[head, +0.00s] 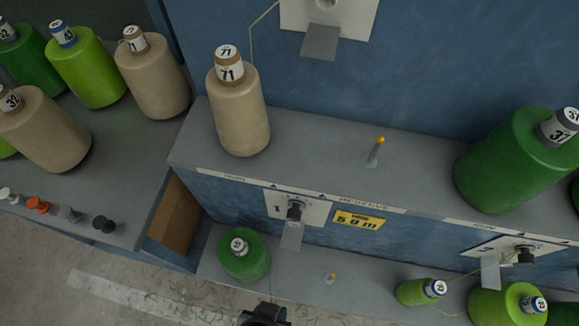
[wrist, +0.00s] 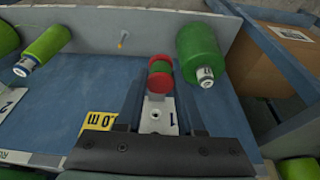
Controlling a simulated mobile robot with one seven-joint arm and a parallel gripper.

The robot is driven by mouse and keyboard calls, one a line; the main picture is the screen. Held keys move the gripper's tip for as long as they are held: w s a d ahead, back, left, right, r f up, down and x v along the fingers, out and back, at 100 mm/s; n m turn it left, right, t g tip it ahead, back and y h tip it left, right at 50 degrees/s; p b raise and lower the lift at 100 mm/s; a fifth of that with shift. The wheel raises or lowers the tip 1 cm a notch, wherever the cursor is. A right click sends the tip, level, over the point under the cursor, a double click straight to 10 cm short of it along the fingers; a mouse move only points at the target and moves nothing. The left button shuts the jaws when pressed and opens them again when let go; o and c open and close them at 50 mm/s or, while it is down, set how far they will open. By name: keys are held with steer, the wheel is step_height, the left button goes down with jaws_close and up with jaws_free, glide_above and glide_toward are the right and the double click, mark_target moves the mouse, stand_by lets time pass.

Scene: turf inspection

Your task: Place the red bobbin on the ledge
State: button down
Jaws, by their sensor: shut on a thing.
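The red bobbin (wrist: 160,80) has red flanges and a band of green thread around its middle. In the wrist view my gripper (wrist: 160,92) is shut on it, with a dark finger on each side. In the head view only a dark part of my gripper (head: 264,314) shows at the bottom edge, just below the lower grey ledge (head: 295,268). This ledge runs along the foot of the blue machine front and also shows in the wrist view (wrist: 145,30). A short yellow-tipped peg (head: 330,279) stands on it, right of a green spool (head: 243,253).
An upper grey shelf (head: 320,150) carries a cream cone (head: 240,110), a yellow-tipped peg (head: 376,150) and a large green cone (head: 510,165). More green spools (head: 420,291) crowd the ledge's right end. A metal plate (head: 292,236) juts above the ledge. Small bobbins (head: 38,205) line the left table.

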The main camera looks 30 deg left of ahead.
steer(key=w+a, duration=0.2)
steer(key=w, duration=0.6)
steer(key=w+a, duration=0.3)
steer(key=w, duration=0.6)
steer(key=shift+s+d+f, duration=0.1)
steer(key=shift+s+f, duration=0.05)
steer(key=shift+f, duration=1.5)
steer(key=shift+s+d+f, duration=0.1)
steer(key=shift+s+f, duration=0.05)
steer(key=shift+f, duration=1.5)
steer(key=shift+w+a+f, duration=0.15)
steer(key=shift+w+f, duration=0.05)
steer(key=shift+w, duration=0.25)
steer(key=shift+s+f+b, duration=0.1)
steer(key=shift+f+b, duration=0.35)
steer(key=shift+f, duration=0.1)
